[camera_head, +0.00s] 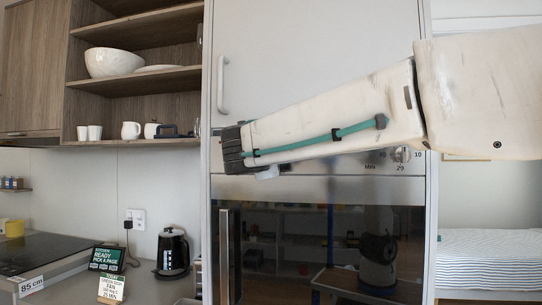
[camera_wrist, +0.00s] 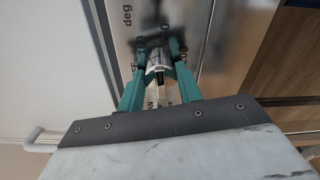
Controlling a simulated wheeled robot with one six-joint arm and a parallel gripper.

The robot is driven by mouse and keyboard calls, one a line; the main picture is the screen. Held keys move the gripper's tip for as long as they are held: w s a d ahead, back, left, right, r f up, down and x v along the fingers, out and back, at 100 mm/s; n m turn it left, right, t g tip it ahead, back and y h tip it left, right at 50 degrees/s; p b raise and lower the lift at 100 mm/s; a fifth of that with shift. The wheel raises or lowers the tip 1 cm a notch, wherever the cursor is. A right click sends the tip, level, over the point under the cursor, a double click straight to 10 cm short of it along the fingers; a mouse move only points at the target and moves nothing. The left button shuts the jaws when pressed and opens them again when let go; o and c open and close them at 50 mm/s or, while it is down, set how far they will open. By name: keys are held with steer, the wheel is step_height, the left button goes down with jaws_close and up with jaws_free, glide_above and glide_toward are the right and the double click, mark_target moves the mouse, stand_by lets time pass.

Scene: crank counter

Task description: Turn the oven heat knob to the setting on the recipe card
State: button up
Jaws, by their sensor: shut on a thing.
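My gripper (camera_wrist: 158,62) has its two green fingers shut on a pale metallic knob (camera_wrist: 156,70) on the oven's steel control panel (camera_wrist: 203,25). The lettering "deg" is printed beside this knob. Its pointer and scale cannot be read. In the head view my arm crosses in front of the panel and hides the gripper's fingers and the held knob. The recipe card (camera_head: 111,288) stands on the counter at the lower left; its small print shows "FAN", a deg C line that is hard to read, and "25 MIN".
The dark oven door (camera_head: 300,245) with a vertical handle (camera_head: 224,257) is below.

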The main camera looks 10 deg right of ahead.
steer(key=shift+f+m, duration=0.1)
steer(key=shift+m, duration=1.1)
steer(key=o, duration=1)
steer(key=v, duration=0.7)
steer(key=shift+s+a, duration=0.15)
steer(key=shift+s, duration=0.2)
